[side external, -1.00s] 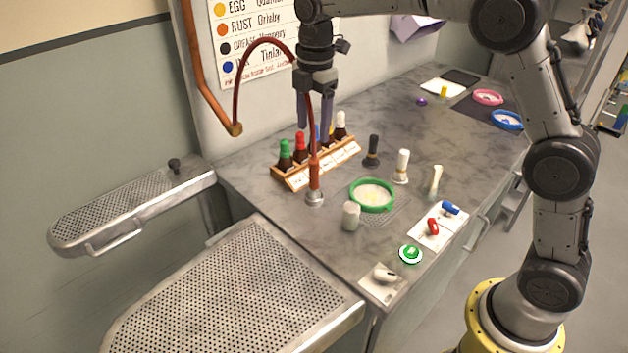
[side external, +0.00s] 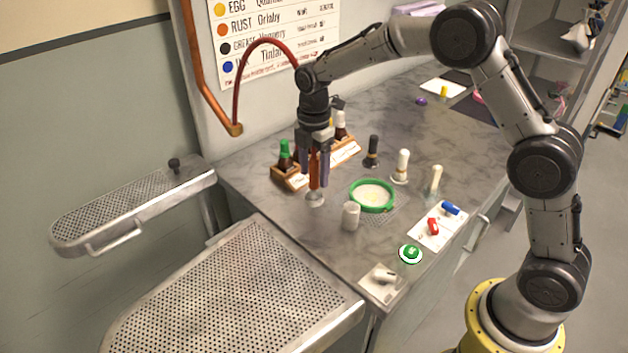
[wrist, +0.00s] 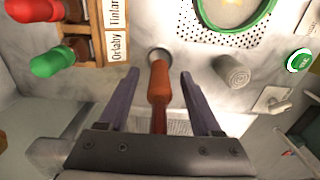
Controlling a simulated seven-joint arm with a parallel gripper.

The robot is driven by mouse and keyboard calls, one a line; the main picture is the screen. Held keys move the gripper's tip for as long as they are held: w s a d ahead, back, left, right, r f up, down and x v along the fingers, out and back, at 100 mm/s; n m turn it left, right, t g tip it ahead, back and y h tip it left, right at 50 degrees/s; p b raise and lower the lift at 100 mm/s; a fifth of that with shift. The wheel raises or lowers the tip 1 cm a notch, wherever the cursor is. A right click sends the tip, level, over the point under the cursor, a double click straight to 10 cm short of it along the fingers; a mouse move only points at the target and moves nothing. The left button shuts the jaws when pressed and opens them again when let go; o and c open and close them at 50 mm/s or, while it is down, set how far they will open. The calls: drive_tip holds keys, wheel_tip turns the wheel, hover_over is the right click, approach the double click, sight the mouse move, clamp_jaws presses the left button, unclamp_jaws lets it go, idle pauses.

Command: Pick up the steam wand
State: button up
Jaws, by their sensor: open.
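The steam wand (side external: 315,172) stands upright on the counter, with an orange-brown handle above a round metal foot. A dark red hose runs from its top up to the copper pipe on the wall. My gripper (side external: 314,184) has come down over the wand and points downward. In the wrist view, the wand (wrist: 159,82) lies between the two open fingers of my gripper (wrist: 158,75), with a gap on each side. The wand's upper part is partly hidden by my gripper in the side view.
A wooden rack (side external: 290,178) of capped bottles stands just behind the wand. A grey-white cylinder (side external: 351,216) and a green-rimmed dish (side external: 372,196) stand to the right. Perforated metal boards (side external: 235,290) lie to the left and front. Bare counter surrounds the wand's foot.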

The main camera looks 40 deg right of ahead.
drive_tip(key=shift+f, duration=1.25)
clamp_jaws()
drive_tip(key=shift+w+r, duration=0.1)
